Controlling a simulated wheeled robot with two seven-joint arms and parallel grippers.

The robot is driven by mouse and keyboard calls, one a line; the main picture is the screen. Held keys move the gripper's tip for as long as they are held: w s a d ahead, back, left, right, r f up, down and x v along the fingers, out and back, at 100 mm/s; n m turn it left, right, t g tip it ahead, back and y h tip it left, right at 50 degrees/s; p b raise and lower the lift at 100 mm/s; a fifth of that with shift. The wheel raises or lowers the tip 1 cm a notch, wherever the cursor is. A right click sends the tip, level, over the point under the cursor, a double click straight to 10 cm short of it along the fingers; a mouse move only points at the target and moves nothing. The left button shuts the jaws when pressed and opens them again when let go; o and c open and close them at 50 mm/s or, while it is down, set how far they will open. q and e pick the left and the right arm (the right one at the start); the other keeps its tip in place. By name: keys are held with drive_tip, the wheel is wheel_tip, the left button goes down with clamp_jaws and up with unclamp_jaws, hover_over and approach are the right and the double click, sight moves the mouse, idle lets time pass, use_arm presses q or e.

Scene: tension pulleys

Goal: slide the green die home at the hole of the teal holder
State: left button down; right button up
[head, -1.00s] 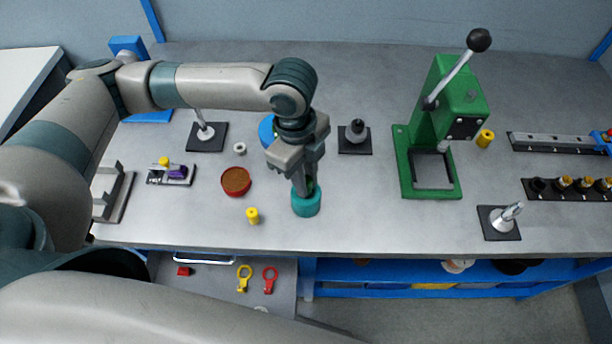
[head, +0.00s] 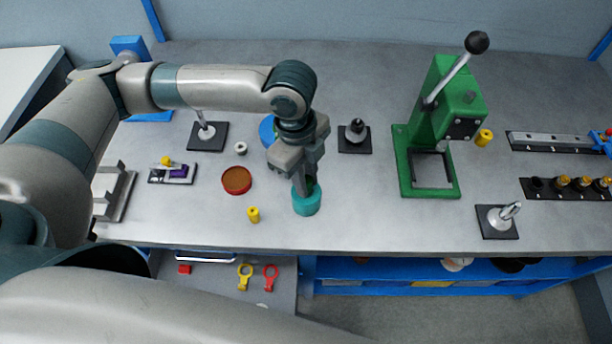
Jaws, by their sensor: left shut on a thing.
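The teal holder (head: 306,205) is a short round cup standing upright near the front middle of the grey bench. My left gripper (head: 306,187) points down right over the holder, with its fingertips at the holder's mouth. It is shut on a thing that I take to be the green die. The die is hidden by the fingers and the holder's rim, so I cannot tell how deep it sits. My right gripper is not in the picture.
A red-rimmed brown dish (head: 237,180) and a yellow cylinder (head: 254,215) stand left of the holder. A green press (head: 440,130) stands to the right. A black base with a grey knob (head: 355,137) is behind.

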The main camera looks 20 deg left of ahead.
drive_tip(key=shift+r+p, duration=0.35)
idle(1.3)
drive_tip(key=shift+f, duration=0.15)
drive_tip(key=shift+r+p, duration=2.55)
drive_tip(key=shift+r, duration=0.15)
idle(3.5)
